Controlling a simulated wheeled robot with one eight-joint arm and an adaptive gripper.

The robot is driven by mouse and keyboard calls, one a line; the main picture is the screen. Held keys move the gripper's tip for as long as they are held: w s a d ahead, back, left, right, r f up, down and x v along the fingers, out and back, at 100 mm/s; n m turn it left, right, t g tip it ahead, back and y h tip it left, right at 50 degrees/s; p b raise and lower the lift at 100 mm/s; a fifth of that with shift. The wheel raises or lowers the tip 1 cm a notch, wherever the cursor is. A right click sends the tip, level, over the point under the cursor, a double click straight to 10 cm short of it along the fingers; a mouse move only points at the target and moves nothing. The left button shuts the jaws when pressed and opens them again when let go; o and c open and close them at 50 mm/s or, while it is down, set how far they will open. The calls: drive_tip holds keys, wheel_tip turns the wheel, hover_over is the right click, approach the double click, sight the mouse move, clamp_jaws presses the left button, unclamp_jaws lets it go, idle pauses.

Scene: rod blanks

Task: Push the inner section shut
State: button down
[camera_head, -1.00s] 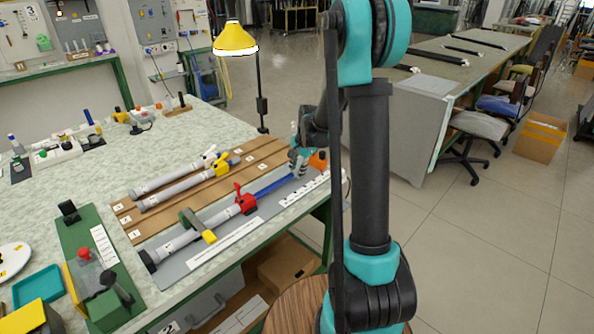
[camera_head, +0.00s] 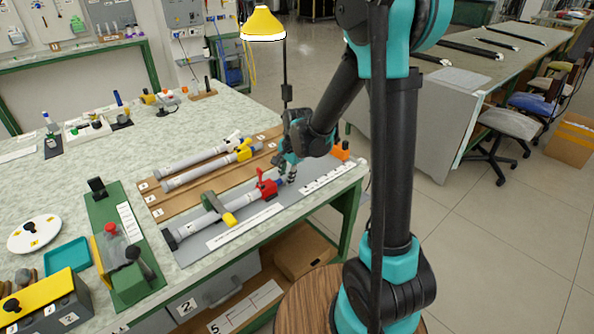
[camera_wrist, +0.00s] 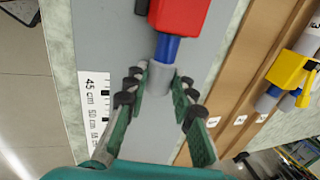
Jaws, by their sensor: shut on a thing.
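A grey outer tube (camera_head: 200,223) lies on a grey board (camera_head: 190,255) at the table's front edge. A red clamp (camera_head: 267,188) with a raised lever sits at its right end; it also shows in the wrist view (camera_wrist: 178,14). A short length of the blue inner section (camera_wrist: 167,48) shows beyond the clamp, ending in a grey tip (camera_wrist: 158,80). My gripper (camera_head: 290,175) is at that end, its fingers closed around the grey tip in the wrist view. A small gap of blue remains visible between clamp and tip. The tube's inside is hidden.
A green and yellow holder (camera_head: 228,216) spans the outer tube. Two similar tubes with white (camera_head: 233,140) and yellow (camera_head: 244,151) clamps lie on wooden strips behind. A scale strip (camera_wrist: 95,110) runs beside the tip. An orange block (camera_head: 340,150) stands at the table's right end.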

drive_tip(key=shift+s+a, duration=0.25)
drive_tip(key=shift+a, duration=0.15)
drive_tip(key=c, duration=1.2)
unclamp_jaws()
drive_tip(key=shift+r, duration=0.1)
drive_tip(key=v, duration=1.1)
drive_tip(key=shift+s+r, duration=0.1)
drive_tip(key=shift+r, duration=0.3)
